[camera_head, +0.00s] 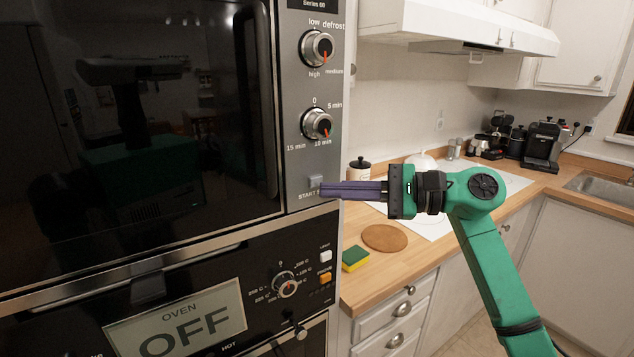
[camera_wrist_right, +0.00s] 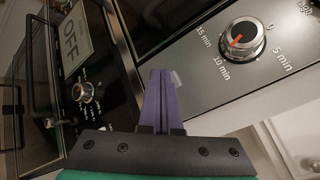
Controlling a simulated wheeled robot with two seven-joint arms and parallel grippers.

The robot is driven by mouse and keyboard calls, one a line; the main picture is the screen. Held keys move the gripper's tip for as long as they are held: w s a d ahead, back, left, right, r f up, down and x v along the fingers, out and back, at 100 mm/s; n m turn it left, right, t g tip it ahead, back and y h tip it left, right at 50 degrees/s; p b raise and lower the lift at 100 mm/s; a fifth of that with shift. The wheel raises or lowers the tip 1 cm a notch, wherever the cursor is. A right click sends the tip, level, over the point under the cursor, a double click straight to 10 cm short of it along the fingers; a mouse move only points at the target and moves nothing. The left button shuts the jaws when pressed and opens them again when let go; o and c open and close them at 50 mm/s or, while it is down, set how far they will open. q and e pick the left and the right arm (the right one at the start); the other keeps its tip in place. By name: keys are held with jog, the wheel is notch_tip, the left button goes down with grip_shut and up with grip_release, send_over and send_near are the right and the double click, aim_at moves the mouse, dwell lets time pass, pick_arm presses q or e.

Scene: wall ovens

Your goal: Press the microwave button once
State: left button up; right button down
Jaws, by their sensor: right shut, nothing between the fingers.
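The microwave (camera_head: 150,110) is built into the wall at the left, with a dark glass door and a grey control strip. My left gripper is not in view.
The timer knob (camera_head: 316,123) and power knob (camera_head: 317,48) sit above the button. The oven panel (camera_head: 240,290), its display reading OFF, is below. A sponge (camera_head: 355,258) and round brown board (camera_head: 385,237) lie on the wooden counter beneath my right arm.

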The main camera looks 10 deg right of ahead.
jog(key=shift+w+a, duration=0.15)
jog(key=shift+w, duration=0.25)
